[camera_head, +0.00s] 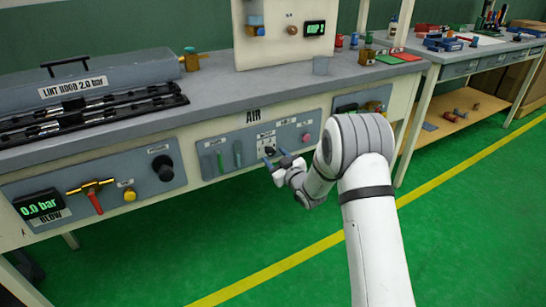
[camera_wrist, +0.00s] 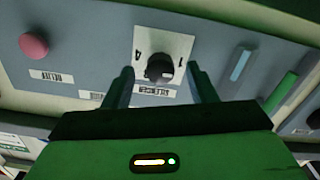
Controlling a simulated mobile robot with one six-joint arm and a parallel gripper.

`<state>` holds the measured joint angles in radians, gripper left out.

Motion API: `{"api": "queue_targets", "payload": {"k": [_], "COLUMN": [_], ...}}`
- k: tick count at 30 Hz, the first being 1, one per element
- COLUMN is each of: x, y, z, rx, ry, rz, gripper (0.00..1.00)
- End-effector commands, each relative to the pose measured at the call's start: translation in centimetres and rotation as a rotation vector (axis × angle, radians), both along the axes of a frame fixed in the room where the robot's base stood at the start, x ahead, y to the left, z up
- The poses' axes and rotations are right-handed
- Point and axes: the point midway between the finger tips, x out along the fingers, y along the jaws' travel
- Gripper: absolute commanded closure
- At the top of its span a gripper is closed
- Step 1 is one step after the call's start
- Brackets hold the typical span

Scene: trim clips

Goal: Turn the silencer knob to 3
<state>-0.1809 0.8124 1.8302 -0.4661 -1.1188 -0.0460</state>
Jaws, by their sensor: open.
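The silencer knob (camera_wrist: 160,68) is small, round and black. It sits on a white dial plate (camera_wrist: 145,42) on the grey AIR panel (camera_head: 211,165). In the wrist view the plate is upside down; the digits 1 and 4 show, and the knob's pointer is too dark to read. The knob also shows small in the head view (camera_head: 269,151), partly behind my fingers. My gripper (camera_wrist: 161,69) is open, with one finger on each side of the knob in the picture and a visible gap on both sides. It also shows in the head view (camera_head: 280,163).
A pink button (camera_wrist: 33,45) labelled RELIEF is beside the dial. A blue bar (camera_wrist: 241,65) and a green bar (camera_wrist: 280,93) are on the dial's other side. A left panel carries a 0.0 bar display (camera_head: 39,206), a red-handled valve (camera_head: 95,203) and a black knob (camera_head: 162,167).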

Motion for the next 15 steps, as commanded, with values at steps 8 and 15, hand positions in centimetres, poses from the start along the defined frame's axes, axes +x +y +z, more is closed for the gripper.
{"api": "queue_targets", "payload": {"k": [8, 15], "x": [2.1, 2.3], "y": [1.4, 1.4], "z": [-0.1, 0.0], "rx": [0.000, 0.000], "ry": [0.001, 0.002], "rz": [-0.001, -0.002], "gripper": [0.48, 0.48]}}
